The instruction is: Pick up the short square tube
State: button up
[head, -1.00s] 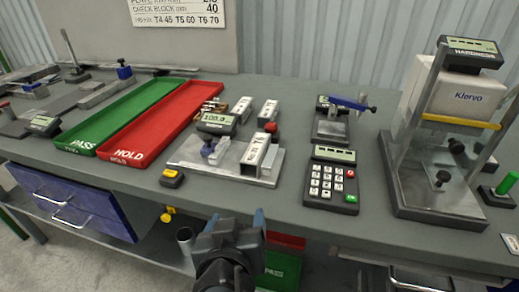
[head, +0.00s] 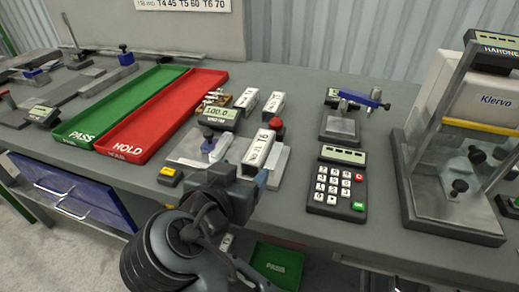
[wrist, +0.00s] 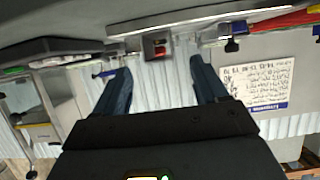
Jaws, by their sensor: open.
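A pale square tube (head: 258,150) with dark markings lies on the metal plate of a gauge fixture (head: 276,165), in the head view. Two similar pale tubes, one at the left (head: 246,100) and one at the right (head: 271,106), lie on the table behind it. I cannot tell for sure which is the short one. My gripper (head: 240,175) is open and empty, in front of the fixture, and hides part of its near edge. In the wrist view, an open square end with red inside (wrist: 155,47) shows beyond and between my spread fingers (wrist: 161,75).
A gauge display (head: 215,115) and a red knob (head: 276,124) stand by the tube. Red (head: 150,125) and green (head: 85,128) trays lie left. A keypad (head: 337,187), a small clamp stand (head: 341,124) and a hardness tester (head: 455,195) stand right.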

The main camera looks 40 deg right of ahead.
aim_at(250, 165)
jog(key=shift+x, duration=1.5)
jog(key=shift+d, duration=0.1)
jog(key=c, duration=1.3)
jog(key=s+d+r+p, duration=0.1)
jog(key=s+d+r, duration=0.1)
jog(key=s+r, duration=0.1)
jog(key=s+d+r, duration=0.2)
jog(key=s+r, duration=0.1)
jog(key=r, duration=0.1)
jog(key=s+d+r+p, duration=0.1)
jog(key=s+d+r, duration=0.1)
jog(key=s+r, duration=0.2)
jog(key=shift+r+p, duration=0.1)
jog(key=shift+p, duration=0.2)
